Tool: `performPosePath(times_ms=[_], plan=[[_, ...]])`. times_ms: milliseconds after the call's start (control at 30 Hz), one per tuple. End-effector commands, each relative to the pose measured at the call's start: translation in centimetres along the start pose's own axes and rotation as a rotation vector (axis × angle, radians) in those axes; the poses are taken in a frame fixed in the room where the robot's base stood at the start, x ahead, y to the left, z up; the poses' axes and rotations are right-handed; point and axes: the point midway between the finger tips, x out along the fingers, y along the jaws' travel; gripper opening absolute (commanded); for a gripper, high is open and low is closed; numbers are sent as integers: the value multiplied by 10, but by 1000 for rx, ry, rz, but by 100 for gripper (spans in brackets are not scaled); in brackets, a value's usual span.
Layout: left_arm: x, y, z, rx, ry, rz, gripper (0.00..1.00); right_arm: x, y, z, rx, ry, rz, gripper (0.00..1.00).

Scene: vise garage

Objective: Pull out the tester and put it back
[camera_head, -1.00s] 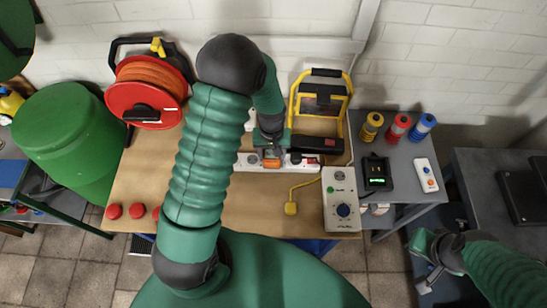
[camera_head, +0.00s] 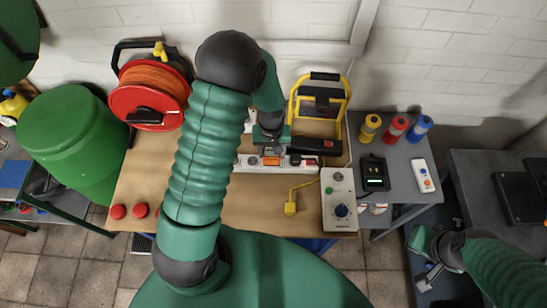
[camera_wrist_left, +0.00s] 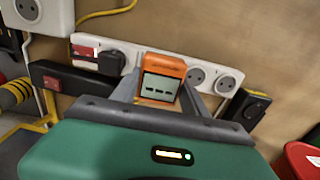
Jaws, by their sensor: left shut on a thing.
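The tester (camera_wrist_left: 162,78) is a small orange box with a grey screen. My left gripper (camera_wrist_left: 165,100) is shut on it, one finger on each side. In the head view, the tester (camera_head: 271,160) shows just below the left gripper (camera_head: 271,145). It is at the white socket strip (camera_wrist_left: 88,42) on the bench. Its back is hidden, so I cannot tell how far its plug sits in the socket. My right gripper (camera_head: 428,268) is low at the right, away from the bench, and too small to read.
A black plug (camera_wrist_left: 108,62) sits in the strip left of the tester; two free sockets (camera_wrist_left: 210,79) are to its right. A yellow work lamp (camera_head: 320,95), red cable reel (camera_head: 150,95) and white control box (camera_head: 340,200) stand nearby.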

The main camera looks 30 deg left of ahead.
Motion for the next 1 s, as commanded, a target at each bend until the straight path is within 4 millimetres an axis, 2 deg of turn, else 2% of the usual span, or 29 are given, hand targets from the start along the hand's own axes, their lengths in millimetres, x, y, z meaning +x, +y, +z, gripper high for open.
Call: performPosePath(times_ms=[700, 1000], plan=[[-31, 0, 0, 0, 1, 0, 0, -26, 0, -6, 0, 0, 0, 0], [-31, 0, 0, 0, 0, 0, 0, -26, 0, -6, 0, 0, 0, 0]])
